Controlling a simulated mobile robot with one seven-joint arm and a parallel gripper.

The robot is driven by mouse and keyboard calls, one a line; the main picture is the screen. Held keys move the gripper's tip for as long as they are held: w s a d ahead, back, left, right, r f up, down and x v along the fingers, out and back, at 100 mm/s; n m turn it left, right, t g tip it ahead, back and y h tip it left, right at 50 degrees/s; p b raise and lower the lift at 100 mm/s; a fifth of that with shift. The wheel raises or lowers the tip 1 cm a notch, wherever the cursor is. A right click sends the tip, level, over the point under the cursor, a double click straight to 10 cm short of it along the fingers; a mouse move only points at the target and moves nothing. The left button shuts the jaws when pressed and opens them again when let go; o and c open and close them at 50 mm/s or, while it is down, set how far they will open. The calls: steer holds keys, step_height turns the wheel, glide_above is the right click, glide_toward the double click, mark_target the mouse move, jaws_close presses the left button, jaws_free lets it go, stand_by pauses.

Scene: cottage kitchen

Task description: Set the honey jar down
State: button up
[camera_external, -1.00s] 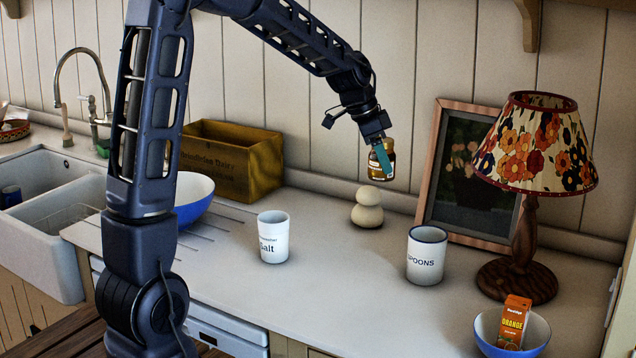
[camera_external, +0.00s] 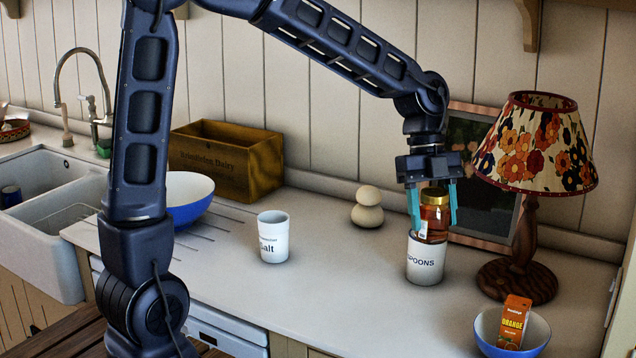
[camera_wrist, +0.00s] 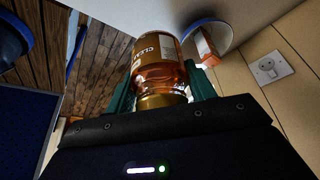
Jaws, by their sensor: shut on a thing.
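The honey jar (camera_external: 434,218) is amber glass with a gold lid. My gripper (camera_external: 433,212) points down with its teal fingers shut on the jar. In the external view the jar's lower part overlaps the rim of the white SPOONS mug (camera_external: 425,264). I cannot tell whether it is in front of, behind or above the mug, or touching it. In the wrist view the jar (camera_wrist: 160,65) sits between the two fingers, lid towards the camera, with its label partly showing.
A flowered lamp (camera_external: 536,145) and a framed picture (camera_external: 485,215) stand close by. A blue bowl (camera_external: 540,345) holds an orange juice carton (camera_external: 513,322). A Salt mug (camera_external: 273,238), stacked stones (camera_external: 367,208) and a wooden crate (camera_external: 225,165) stand leftward. The counter between the mugs (camera_external: 345,265) is clear.

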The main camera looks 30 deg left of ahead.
steer(key=shift+s+d+f, duration=0.1)
steer(key=shift+s+d, duration=0.1)
steer(key=shift+s, duration=0.25)
steer(key=shift+s+f+m, duration=0.1)
steer(key=shift+f+m, duration=0.2)
steer(key=shift+f, duration=0.05)
step_height(320, 180, down, 19)
steer(key=shift+f, duration=0.1)
steer(key=o, duration=1.3)
steer(key=shift+f, duration=0.1)
steer(key=shift+c, duration=0.2)
